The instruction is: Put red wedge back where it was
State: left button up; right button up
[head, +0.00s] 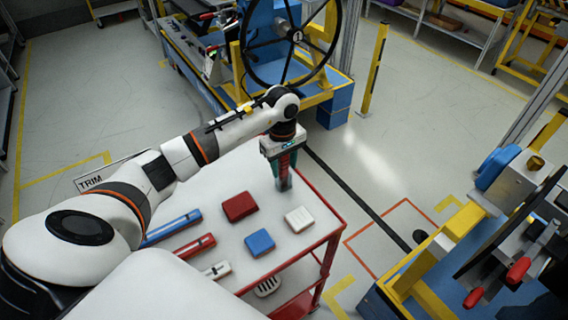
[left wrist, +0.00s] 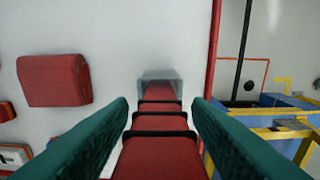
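My left gripper (head: 283,172) points down over the far right part of the white table top (head: 200,275). Its teal fingers are closed around the red wedge (left wrist: 160,157), a long red piece with dark cross bands. The wedge fills the space between the fingers in the left wrist view, with a grey, glassy-looking block (left wrist: 160,82) around its far end. In the head view only a red strip of the wedge (head: 284,167) shows between the fingers. I cannot tell whether its lower end touches the table. My right gripper is not in view.
On the table lie a red block (head: 240,206), a blue block (head: 260,242), a white slotted block (head: 299,219), and blue (head: 172,227) and red (head: 195,246) bars. A red rail (head: 325,237) edges the table. A machine with a black wheel (head: 288,40) stands behind.

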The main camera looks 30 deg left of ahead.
pick_arm(q)
jog(key=shift+r, duration=0.4)
jog(key=r+b, duration=0.1)
jog(key=r, duration=0.2)
jog(key=r+b, duration=0.1)
jog(key=r, duration=0.3)
jog(key=r+b, duration=0.1)
jog(key=r, duration=0.2)
jog(key=shift+w+a+r, duration=0.1)
jog(key=shift+a+r, duration=0.15)
jog(key=shift+r, duration=0.05)
jog(key=shift+r+b, duration=0.3)
jog(key=shift+r, duration=0.15)
